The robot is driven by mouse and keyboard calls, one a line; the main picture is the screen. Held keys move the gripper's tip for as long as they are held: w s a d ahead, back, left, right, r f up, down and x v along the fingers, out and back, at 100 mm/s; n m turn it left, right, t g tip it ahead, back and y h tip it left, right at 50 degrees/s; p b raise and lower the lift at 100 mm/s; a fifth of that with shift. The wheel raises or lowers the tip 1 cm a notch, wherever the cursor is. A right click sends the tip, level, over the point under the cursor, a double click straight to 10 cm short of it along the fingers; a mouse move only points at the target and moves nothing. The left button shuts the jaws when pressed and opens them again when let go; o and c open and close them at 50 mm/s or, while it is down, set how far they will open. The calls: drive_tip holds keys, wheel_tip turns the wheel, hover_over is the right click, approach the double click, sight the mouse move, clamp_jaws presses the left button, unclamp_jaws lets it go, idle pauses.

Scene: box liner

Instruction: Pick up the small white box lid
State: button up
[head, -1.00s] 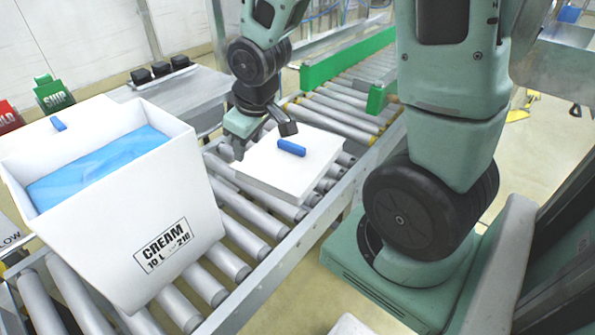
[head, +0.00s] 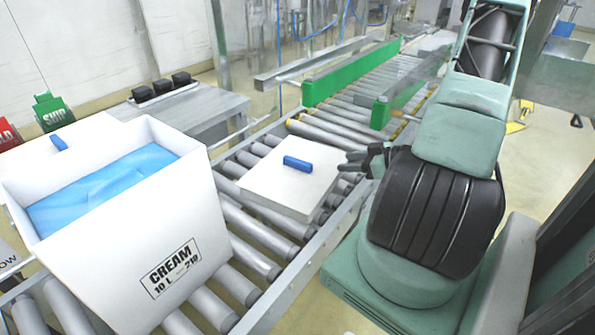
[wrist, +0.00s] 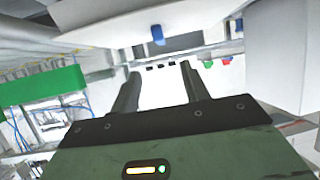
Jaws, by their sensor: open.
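The white lid (head: 262,190), a flat slab with a blue handle (head: 297,164) on top, lies on the roller conveyor in the head view. My gripper (head: 356,162) is just right of the lid, low near the conveyor's side rail, and its dark fingers point left toward the lid. In the wrist view my gripper (wrist: 160,88) shows two spread fingers with nothing between them. The blue handle (wrist: 158,35) hangs from the lid at the top of that view, which looks upside down, beyond the fingertips.
A big white box (head: 120,240) marked CREAM, with a blue liner (head: 105,185) inside, stands left of the lid on the rollers. A green guard (head: 350,72) lines the far conveyor. A grey table (head: 180,110) stands behind. Bare rollers (head: 250,240) separate box and lid.

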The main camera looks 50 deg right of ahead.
sight(304, 162)
drive_tip(key=p+x, duration=0.1)
drive_tip(key=x, duration=1.6)
drive_tip(key=shift+r, duration=0.1)
clamp_jaws()
